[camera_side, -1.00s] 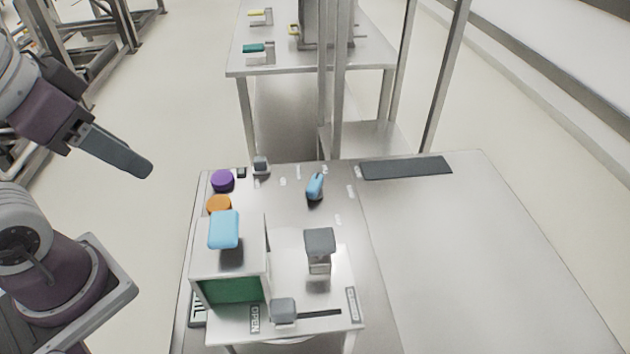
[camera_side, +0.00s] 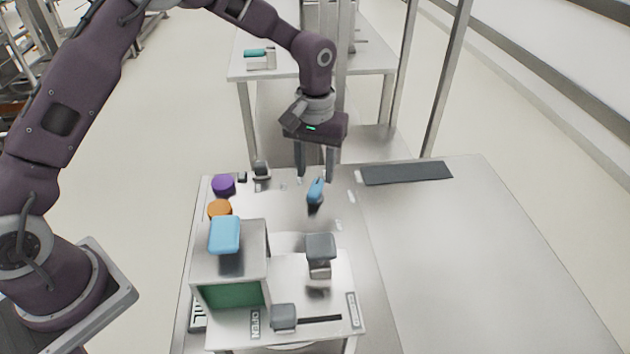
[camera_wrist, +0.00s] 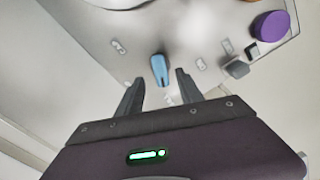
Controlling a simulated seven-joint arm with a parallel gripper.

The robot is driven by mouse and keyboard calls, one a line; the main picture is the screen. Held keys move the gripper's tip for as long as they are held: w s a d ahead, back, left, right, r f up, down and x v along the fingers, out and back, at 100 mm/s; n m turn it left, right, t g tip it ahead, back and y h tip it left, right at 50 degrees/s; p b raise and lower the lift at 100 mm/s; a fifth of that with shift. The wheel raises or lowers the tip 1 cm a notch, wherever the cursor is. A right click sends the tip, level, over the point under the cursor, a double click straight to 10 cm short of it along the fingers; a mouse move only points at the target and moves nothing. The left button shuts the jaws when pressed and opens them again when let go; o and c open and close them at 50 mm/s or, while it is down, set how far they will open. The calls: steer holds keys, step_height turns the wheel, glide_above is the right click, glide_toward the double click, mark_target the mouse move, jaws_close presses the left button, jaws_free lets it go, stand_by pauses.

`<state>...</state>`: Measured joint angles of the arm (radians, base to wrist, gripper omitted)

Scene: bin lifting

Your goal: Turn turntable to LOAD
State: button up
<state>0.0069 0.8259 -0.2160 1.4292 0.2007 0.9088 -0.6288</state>
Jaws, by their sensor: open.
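The task's turntable control appears to be the blue pointer knob (camera_side: 315,190) on the steel table top; in the wrist view the blue knob (camera_wrist: 160,70) lies just ahead of the fingertips, roughly between them. Small pale labels (camera_side: 351,196) surround the knob, too small to read. My gripper (camera_side: 316,177) is open and points down, just behind and above the knob. In the wrist view my gripper (camera_wrist: 160,80) shows both fingers apart with nothing between them. I cannot tell whether a finger touches the knob.
A purple button (camera_side: 223,184), an orange button (camera_side: 220,208) and a small grey switch (camera_side: 261,169) are to the left. A box with a blue handle (camera_side: 224,235) and a grey-handled block (camera_side: 320,247) stand in front. A grey slider (camera_side: 284,316) is nearest.

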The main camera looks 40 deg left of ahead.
mark_target(315, 187)
step_height(315, 187, down, 4)
steer(key=shift+f, duration=0.1)
jaws_close()
steer(key=shift+m, duration=0.3)
steer(key=m, duration=0.5)
steer(key=shift+m, duration=0.4)
steer(key=m, duration=0.6)
steer(key=shift+m, duration=0.3)
stand_by(0.4)
jaws_free()
